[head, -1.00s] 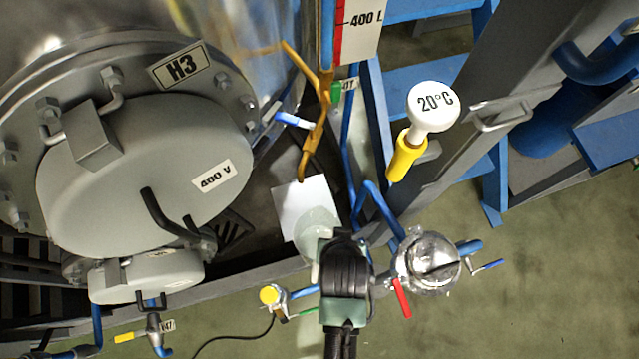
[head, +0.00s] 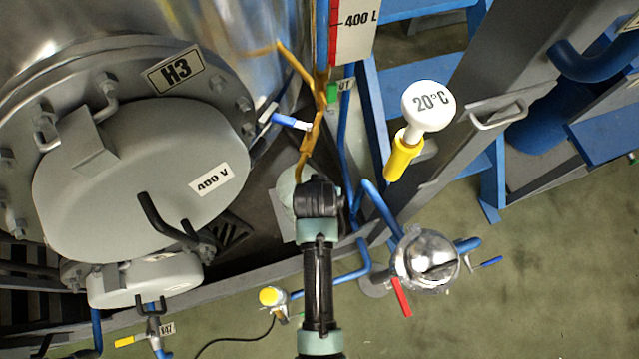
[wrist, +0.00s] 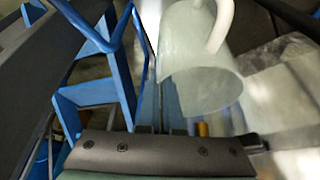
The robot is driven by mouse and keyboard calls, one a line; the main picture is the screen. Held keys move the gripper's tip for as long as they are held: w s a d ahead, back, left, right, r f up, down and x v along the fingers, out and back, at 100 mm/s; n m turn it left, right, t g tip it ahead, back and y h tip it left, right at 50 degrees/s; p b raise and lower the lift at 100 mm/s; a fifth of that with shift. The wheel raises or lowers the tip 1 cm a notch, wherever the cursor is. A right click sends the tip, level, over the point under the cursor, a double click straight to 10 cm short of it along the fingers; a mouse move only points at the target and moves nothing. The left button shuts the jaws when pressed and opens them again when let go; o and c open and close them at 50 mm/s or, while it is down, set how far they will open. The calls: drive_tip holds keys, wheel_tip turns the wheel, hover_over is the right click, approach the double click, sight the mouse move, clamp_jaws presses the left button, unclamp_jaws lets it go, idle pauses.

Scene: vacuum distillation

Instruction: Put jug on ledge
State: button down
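The jug (head: 288,190) is a pale, translucent vessel that shows partly behind the end of my arm in the head view. In the wrist view the jug (wrist: 200,75) is large and close, with its curved handle at the top. My gripper is hidden behind my arm in the head view; its dark body (wrist: 155,155) fills the bottom of the wrist view, and the fingertips are not clear. The jug travels with my gripper. A pale flat surface, which seems to be the ledge (head: 283,228), is mostly covered by jug and arm. Contact between them cannot be told.
A large steel vessel with a grey flanged cover (head: 135,180) stands to the left. A white 20°C gauge (head: 428,106) and a steel valve (head: 427,260) are to the right.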

drive_tip(key=shift+f, duration=0.15)
drive_tip(key=c, duration=1.1)
unclamp_jaws()
drive_tip(key=p+v, duration=0.1)
drive_tip(key=v, duration=1.1)
drive_tip(key=shift+r+p, duration=0.25)
drive_tip(key=shift+p, duration=0.15)
